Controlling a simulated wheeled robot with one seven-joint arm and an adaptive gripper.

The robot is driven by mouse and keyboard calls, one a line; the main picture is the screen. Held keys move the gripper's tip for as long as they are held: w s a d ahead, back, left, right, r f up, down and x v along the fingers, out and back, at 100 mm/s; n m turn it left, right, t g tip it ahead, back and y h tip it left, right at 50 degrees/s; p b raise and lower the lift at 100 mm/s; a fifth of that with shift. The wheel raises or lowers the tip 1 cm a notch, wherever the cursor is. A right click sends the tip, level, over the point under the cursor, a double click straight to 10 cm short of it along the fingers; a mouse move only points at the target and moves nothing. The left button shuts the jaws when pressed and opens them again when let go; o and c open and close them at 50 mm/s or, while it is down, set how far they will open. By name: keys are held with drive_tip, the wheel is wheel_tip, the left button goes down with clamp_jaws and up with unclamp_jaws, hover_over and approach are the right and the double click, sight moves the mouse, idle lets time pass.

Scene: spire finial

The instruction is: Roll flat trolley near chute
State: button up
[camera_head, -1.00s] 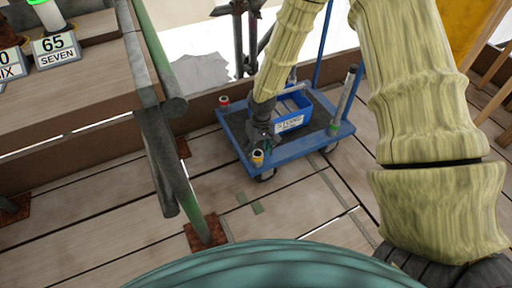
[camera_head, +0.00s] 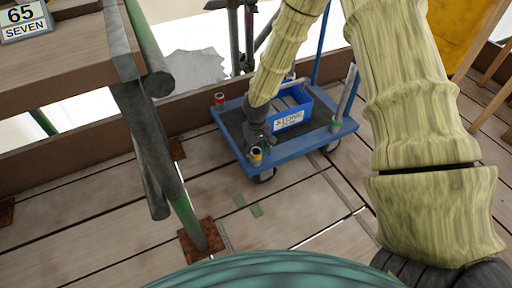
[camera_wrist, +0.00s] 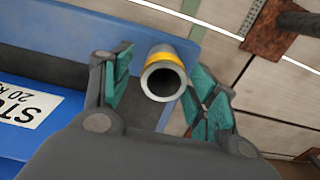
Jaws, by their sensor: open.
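The flat trolley (camera_head: 300,146) is a blue-framed platform with a dark deck, standing on small wheels on the plank floor in the head view. A blue crate (camera_head: 304,108) with a white "STONE" label sits on it. At its near left corner stands a short grey post (camera_head: 256,155) with a yellow band; the post also shows in the wrist view (camera_wrist: 163,77). My gripper (camera_wrist: 163,90) is open, with its green-padded fingers on either side of this post. In the head view my gripper (camera_head: 257,140) is over that corner. No chute can be made out.
A wooden bench (camera_head: 60,65) with a "65 SEVEN" sign (camera_head: 22,20) is at the left. A green scaffold pole (camera_head: 185,205) on a rusty base plate stands left of the trolley. Bare planks (camera_head: 300,210) lie in front. A low board runs behind.

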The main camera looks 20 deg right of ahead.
sight(295, 145)
drive_tip(key=shift+f+b, duration=0.6)
drive_tip(key=shift+f, duration=1)
clamp_jaws()
drive_tip(key=shift+w+d+r+p, duration=0.15)
drive_tip(key=shift+d+p, duration=0.65)
drive_tip(key=shift+d, duration=0.55)
drive_tip(key=shift+w+d+p, duration=0.1)
drive_tip(key=shift+d+p, duration=0.7)
drive_tip(key=shift+d, duration=0.55)
drive_tip(key=shift+w+d+p, duration=0.15)
drive_tip(key=shift+d+p, duration=0.75)
drive_tip(key=shift+d, duration=1.15)
drive_tip(key=shift+w+d+p, duration=0.2)
drive_tip(key=shift+d+p, duration=0.7)
drive_tip(key=shift+d, duration=1.15)
drive_tip(key=shift+w+d+p, duration=0.15)
drive_tip(key=shift+d+p, duration=0.75)
drive_tip(key=shift+d, duration=1.25)
